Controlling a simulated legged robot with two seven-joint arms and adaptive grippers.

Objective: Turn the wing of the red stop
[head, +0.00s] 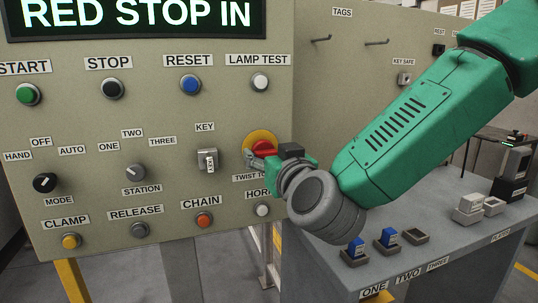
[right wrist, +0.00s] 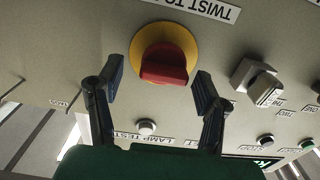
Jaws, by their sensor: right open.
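The red stop (head: 264,147) is a red winged knob on a round yellow plate, on the front of the beige panel. It also shows in the right wrist view (right wrist: 164,64), with its wing pointing toward my gripper. My right gripper (head: 258,160) is at the panel, just in front of the stop and partly covering it. In the right wrist view its two fingers (right wrist: 158,82) are open, one on each side of the wing, with gaps visible on both sides. My left gripper is in neither view.
The display (head: 135,17) reads "RED STOP IN". A key switch (head: 207,160) is left of the stop, and a white horn button (head: 262,209) is below it. My green right arm crosses above a grey bench (head: 460,245) with blue blocks (head: 356,246) in holders.

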